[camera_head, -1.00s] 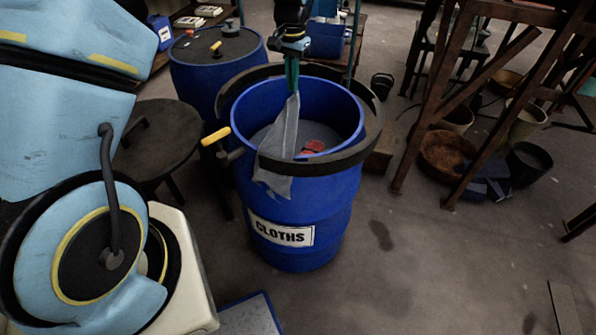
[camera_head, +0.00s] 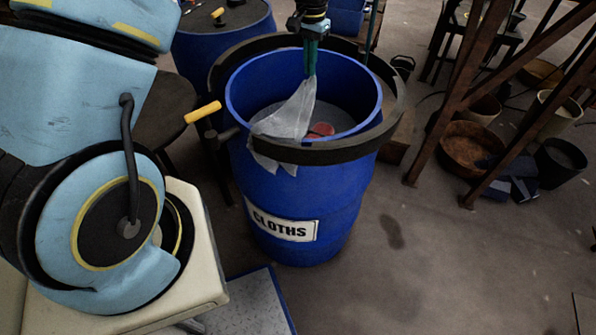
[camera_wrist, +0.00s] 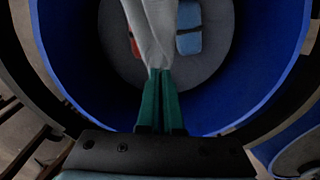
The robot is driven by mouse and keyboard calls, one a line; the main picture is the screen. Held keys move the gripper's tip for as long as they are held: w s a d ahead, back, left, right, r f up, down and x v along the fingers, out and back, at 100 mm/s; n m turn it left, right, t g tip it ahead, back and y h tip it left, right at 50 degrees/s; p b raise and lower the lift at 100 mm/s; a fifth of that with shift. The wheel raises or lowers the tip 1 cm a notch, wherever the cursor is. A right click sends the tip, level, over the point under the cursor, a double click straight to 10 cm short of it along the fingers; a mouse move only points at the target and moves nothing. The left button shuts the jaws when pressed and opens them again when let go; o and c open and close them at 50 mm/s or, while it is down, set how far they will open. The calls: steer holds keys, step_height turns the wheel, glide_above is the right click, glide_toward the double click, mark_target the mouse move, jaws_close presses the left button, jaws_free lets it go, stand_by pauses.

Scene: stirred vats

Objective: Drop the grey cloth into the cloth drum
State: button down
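The cloth drum (camera_head: 352,190) is a blue barrel labelled CLOTHS, open at the top, with a dark ring around its upper part. My gripper (camera_head: 310,72) points down over the drum's mouth, its green fingers closed on the upper end of the grey cloth (camera_head: 292,112). The cloth hangs into the drum's opening, and its lower end drapes over the front left rim and the dark ring. In the wrist view the fingers (camera_wrist: 160,78) are together on the cloth (camera_wrist: 152,30), above the drum's inside (camera_wrist: 265,85). A red item (camera_head: 321,129) lies inside the drum; the wrist view also shows a blue item (camera_wrist: 189,28) there.
A yellow-handled lever (camera_head: 203,111) sticks out at the drum's left. Another blue drum (camera_head: 205,45) and a dark round stool (camera_head: 165,105) stand behind it. A rusty metal frame (camera_head: 455,95) with several tubs is at the right. The floor (camera_head: 440,250) at front right is clear.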

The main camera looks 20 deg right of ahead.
step_height(320, 180, down, 5)
steer(key=b, duration=0.3)
steer(key=shift+f, duration=0.1)
jaws_free()
stand_by(1.1)
step_height(320, 180, up, 6)
steer(key=p, duration=0.3)
steer(key=shift+f, duration=0.25)
